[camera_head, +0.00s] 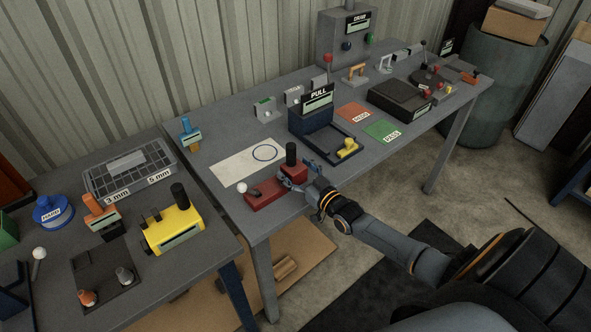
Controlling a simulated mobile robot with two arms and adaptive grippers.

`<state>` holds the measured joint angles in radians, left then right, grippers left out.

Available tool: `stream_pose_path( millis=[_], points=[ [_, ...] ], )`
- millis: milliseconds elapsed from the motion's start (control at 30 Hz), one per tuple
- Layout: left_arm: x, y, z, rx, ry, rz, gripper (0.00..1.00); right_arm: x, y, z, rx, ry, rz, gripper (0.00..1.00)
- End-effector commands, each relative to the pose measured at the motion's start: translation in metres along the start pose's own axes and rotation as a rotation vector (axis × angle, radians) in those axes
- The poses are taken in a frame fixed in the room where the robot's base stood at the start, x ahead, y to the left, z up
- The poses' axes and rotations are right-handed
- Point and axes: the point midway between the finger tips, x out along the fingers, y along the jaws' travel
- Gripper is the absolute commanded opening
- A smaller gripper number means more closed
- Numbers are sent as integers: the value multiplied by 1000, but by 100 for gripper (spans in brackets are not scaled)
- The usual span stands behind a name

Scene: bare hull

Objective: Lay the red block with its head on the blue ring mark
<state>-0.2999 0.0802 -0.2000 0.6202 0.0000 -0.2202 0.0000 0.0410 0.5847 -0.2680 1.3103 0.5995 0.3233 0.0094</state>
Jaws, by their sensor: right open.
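The red block (264,194) lies near the front edge of the right-hand table, with a taller part at its right end. A black upright knob (291,153) shows above that right end, and a white ball (242,187) is at its left end. The blue ring mark (254,157) is on a pale sheet (230,172) behind the block. The block is off the ring, towards the front edge. My right gripper (304,172) is open beside the block's right end; its fingers are small and partly hidden, and I cannot tell whether they touch it. My left gripper is out of view.
A dark blue PULL stand (311,119) with a yellow handle (348,147) stands right of the ring. Red (354,112) and green (382,131) mats lie beyond. A yellow block (174,230) and a grey tray (130,172) are on the left table.

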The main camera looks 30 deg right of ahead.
Motion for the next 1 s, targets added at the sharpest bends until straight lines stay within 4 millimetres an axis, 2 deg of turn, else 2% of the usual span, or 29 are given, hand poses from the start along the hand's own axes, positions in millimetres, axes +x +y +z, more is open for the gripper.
stream_pose_path(
  millis=[167,267,500,700,833,1000],
  points=[
    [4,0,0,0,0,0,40,0,0,4,0,-1,0,79],
    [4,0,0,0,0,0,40,-12,0,4,0,-2,0,79],
    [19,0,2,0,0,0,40,-58,-1,7,-1,-3,-1,79],
    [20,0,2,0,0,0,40,-101,0,5,0,-4,-1,79],
    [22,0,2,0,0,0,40,-121,0,4,1,-3,0,79],
    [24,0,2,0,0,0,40,-135,0,3,0,-2,0,79]
  ],
)
